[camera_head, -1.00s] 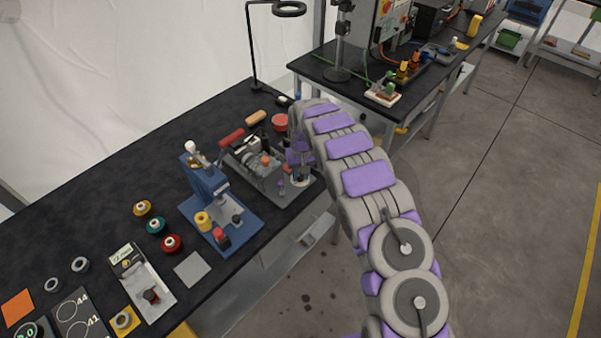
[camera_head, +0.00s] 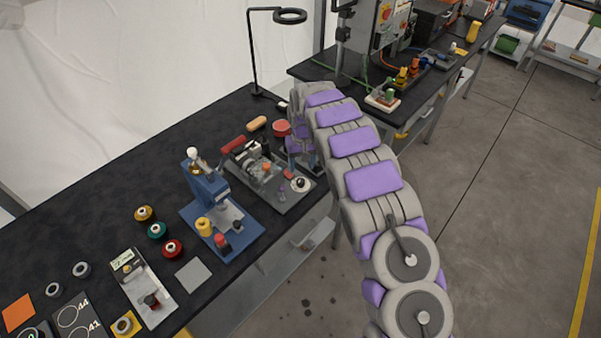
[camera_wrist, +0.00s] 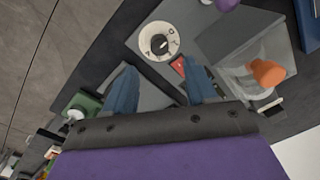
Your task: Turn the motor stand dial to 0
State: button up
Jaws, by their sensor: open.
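The motor stand (camera_head: 262,178) is a dark grey plate on the black bench with a motor on it. Its dial (camera_head: 300,185) is a white disc with a black knob at the stand's right corner. In the wrist view the dial (camera_wrist: 160,42) shows dark marks around the knob; I cannot read the setting for sure. My gripper (camera_wrist: 161,72) has two blue fingers spread apart with nothing between them. The dial lies just beyond the fingertips, apart from them. In the head view my gripper (camera_head: 304,158) is just above the dial, partly hidden by my arm.
A small red piece (camera_wrist: 178,66) sits beside the dial, and an orange knob (camera_wrist: 267,72) is further right. A blue press (camera_head: 208,190) stands left of the stand. A red bowl (camera_head: 282,128) and a lamp (camera_head: 290,16) are behind. Open floor lies to the right.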

notch_tip(320, 180, up, 10)
jog(key=shift+f+p, duration=0.15)
jog(key=shift+p, duration=0.25)
jog(key=shift+d, duration=0.2)
jog(key=s+d+r+m+h+b, duration=0.1)
jog(key=s+d+r+m, duration=0.1)
jog(key=s+d+r, duration=0.55)
jog(key=s+d+r+m+b, duration=0.1)
jog(key=s+d+r, duration=0.55)
jog(key=s, duration=0.65)
jog(key=s+d+f, duration=0.2)
jog(key=s, duration=1.3)
jog(key=s+d+f+g, duration=0.1)
jog(key=s+d+f, duration=0.2)
jog(key=s, duration=1.1)
jog(key=shift+s+f+m+g+y+b, duration=0.2)
jog(key=shift+s+m+g+y+b, duration=0.1)
jog(key=shift+s+m+b, duration=0.1)
